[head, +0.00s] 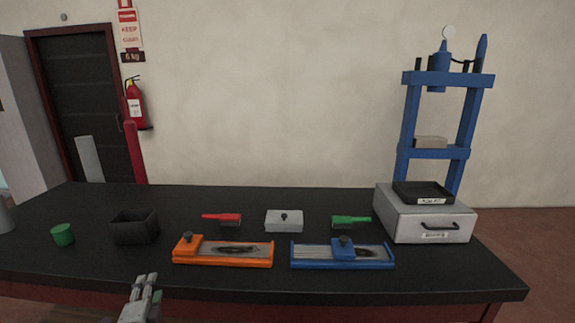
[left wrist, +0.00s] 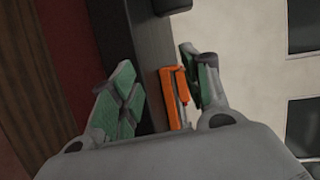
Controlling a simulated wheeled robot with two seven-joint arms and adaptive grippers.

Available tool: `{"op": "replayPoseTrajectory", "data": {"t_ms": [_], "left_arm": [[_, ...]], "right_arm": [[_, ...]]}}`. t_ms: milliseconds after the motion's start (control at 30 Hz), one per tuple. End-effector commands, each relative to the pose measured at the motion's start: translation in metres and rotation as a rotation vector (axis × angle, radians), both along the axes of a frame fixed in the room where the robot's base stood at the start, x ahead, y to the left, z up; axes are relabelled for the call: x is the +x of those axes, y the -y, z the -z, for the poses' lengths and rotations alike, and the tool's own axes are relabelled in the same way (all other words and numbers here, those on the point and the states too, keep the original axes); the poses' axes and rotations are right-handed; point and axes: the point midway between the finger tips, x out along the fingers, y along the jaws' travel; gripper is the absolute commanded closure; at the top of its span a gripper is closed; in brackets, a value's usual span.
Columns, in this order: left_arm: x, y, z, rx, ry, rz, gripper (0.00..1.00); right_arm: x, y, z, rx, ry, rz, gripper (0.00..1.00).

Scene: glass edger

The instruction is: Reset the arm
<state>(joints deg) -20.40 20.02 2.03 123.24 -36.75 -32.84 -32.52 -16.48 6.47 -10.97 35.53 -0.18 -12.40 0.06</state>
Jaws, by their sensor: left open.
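My left gripper (head: 147,284) is at the bottom of the head view, in front of the black table's near edge. In the left wrist view the left gripper (left wrist: 165,85) has its two green-padded fingers spread apart with nothing held between them. The orange tray device (left wrist: 173,97) shows past the fingers there, apart from them. The same orange device (head: 222,261) lies on the table in the head view, right of and beyond the gripper. My right gripper is in neither view.
The black table (head: 80,265) carries a blue tray device (head: 342,264), red brush (head: 222,219), green brush (head: 350,221), grey lidded box (head: 284,221), black bin (head: 135,228) and green cylinder (head: 62,235). A grey drawer unit (head: 425,222) stands at the right, before a blue press frame (head: 408,120).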

Motion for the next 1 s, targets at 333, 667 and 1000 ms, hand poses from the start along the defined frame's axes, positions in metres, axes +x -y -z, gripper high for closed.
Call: {"op": "replayPoseTrajectory", "data": {"t_ms": [333,667,1000], "left_arm": [[-0.053,0.027,0.057,-0.442,-0.168,-0.183,0.53],[-0.119,0.077,0.104,-0.823,-0.381,-0.374,0.53],[-0.184,0.130,0.126,-1.084,-0.597,-0.539,0.53]], "right_arm": [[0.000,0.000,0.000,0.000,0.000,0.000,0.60],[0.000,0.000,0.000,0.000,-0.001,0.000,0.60],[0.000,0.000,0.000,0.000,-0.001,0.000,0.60]]}}
